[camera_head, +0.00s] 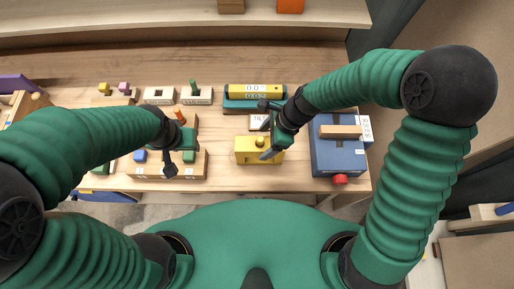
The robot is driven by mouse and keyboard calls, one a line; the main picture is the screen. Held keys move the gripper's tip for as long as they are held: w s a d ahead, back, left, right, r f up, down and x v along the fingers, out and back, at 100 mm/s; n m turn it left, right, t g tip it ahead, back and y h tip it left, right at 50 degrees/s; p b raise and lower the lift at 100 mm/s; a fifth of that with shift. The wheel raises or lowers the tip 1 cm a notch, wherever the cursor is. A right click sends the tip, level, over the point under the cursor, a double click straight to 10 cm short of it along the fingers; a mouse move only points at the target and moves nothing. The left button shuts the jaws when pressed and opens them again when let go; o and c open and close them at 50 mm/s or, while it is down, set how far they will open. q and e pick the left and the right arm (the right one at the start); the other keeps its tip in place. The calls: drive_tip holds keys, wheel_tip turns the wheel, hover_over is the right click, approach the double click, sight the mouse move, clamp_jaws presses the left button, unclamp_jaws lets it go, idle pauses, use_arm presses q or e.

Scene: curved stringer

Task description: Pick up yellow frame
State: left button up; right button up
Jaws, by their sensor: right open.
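The yellow frame (246,156) is a yellow block with a round knob on top, near the table's front edge at the middle. My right gripper (266,130) is open, with its two dark fingers spread apart. One finger reaches over the yellow frame's right part, and the other is farther back by the yellow and teal stack. I cannot tell whether the near finger touches the frame. My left gripper (171,160) hangs over the wooden tray at the left, away from the yellow frame. Its opening is not clear.
A blue box (336,157) with a wooden handle and red knob stands right of the frame. A yellow and teal stack (240,104) lies behind it. A wooden tray (140,172) is at left. Small peg blocks (195,97) stand behind. Bare table shows left of the frame.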

sight(258, 145)
drive_tip(key=x, duration=0.3)
drive_tip(key=p+x, duration=0.1)
drive_tip(key=x, duration=0.1)
drive_tip(key=shift+w+d+f, duration=0.2)
drive_tip(key=shift+w+d, duration=0.05)
drive_tip(key=shift+d, duration=0.05)
drive_tip(key=shift+w+a+f, duration=0.15)
drive_tip(key=shift+a+f, duration=0.05)
drive_tip(key=shift+a, duration=0.25)
drive_tip(key=c, duration=0.6)
drive_tip(key=shift+d, duration=0.2)
clamp_jaws()
